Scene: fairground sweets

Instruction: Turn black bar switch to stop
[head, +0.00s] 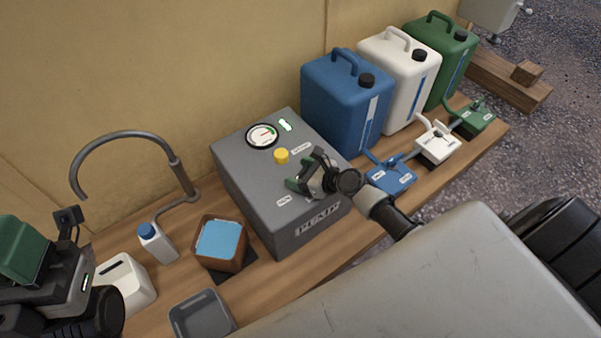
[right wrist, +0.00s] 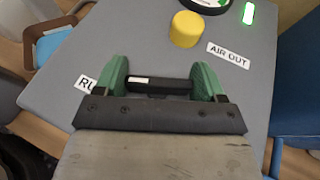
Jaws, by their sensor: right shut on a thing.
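The grey pump box (head: 240,165) stands on the wooden bench, with a PUMP label on its front. My right gripper (head: 313,178) is over its top face. In the right wrist view the gripper's green fingers (right wrist: 165,84) are shut on the two ends of the black bar switch (right wrist: 160,86). The bar bears a small white mark towards its left end. A partly covered label starting "RU" (right wrist: 86,86) lies left of the bar. No stop label is readable; my gripper hides part of the top. My left gripper (head: 30,255) is at the left edge, away from the box; its jaw opening is unclear.
A yellow knob (head: 281,156), a round gauge (head: 262,136) and a lit green indicator (head: 286,125) are on the box top. Blue (head: 340,105), white (head: 390,85) and green (head: 443,60) canisters stand to the right. A grey tray (head: 201,315) and a brown blue-topped container (head: 220,243) stand left.

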